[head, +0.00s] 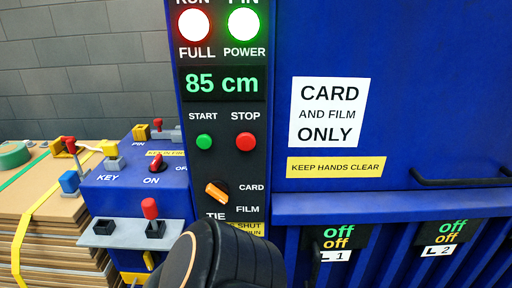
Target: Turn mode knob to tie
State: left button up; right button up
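The mode knob (217,193) is an orange bar on a dark round base on the black control panel (223,160). Its bar slants from upper left to lower right, and its lower-right end lies toward the FILM label (247,209). I cannot tell which end is the pointer. CARD (251,187) is printed to its upper right and TIE (215,216) below it. A black rounded part of my arm rises from the bottom edge, just below TIE, and covers the panel's lower part. No gripper fingers show, and the knob is unobstructed.
Green START (204,142) and red STOP (245,141) buttons sit above the knob. A blue box with a red key switch (157,162) and a red-topped lever (150,209) stand to the left. Stacked cardboard (45,205) is farther left. A black handle (460,182) projects at right.

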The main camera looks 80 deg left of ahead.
aim_at(219, 190)
jog(key=u, duration=2.8)
